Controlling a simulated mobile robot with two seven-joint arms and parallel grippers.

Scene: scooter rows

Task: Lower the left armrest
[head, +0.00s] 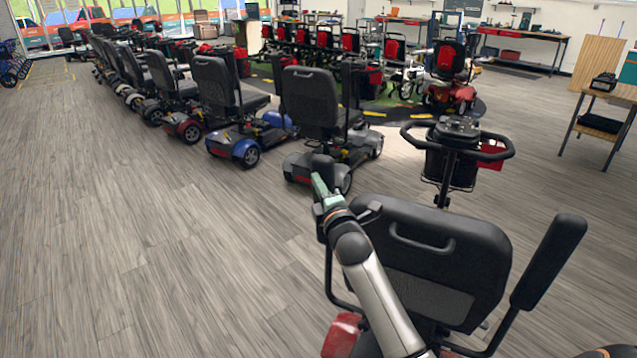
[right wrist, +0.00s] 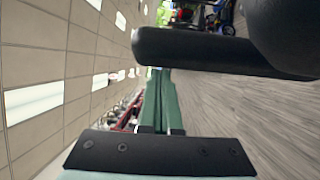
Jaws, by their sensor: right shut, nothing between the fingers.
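The nearest scooter's black seat back (head: 440,245) stands at lower right in the head view, seen from behind. The right armrest (head: 550,262) is also raised, leaning outward. My right gripper (head: 319,186) has green fingers, shut and empty, beside the left armrest. In the right wrist view, the armrest pad (right wrist: 205,52) crosses just beyond the fingertips (right wrist: 160,78); I cannot tell whether they touch. My left gripper is not in view.
The scooter's handlebar and tiller (head: 455,140) stand ahead of the seat. A grey scooter (head: 312,105) is parked just beyond my gripper, with a row of scooters behind it. The wood floor (head: 130,230) at left is clear. A workbench (head: 600,115) stands at right.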

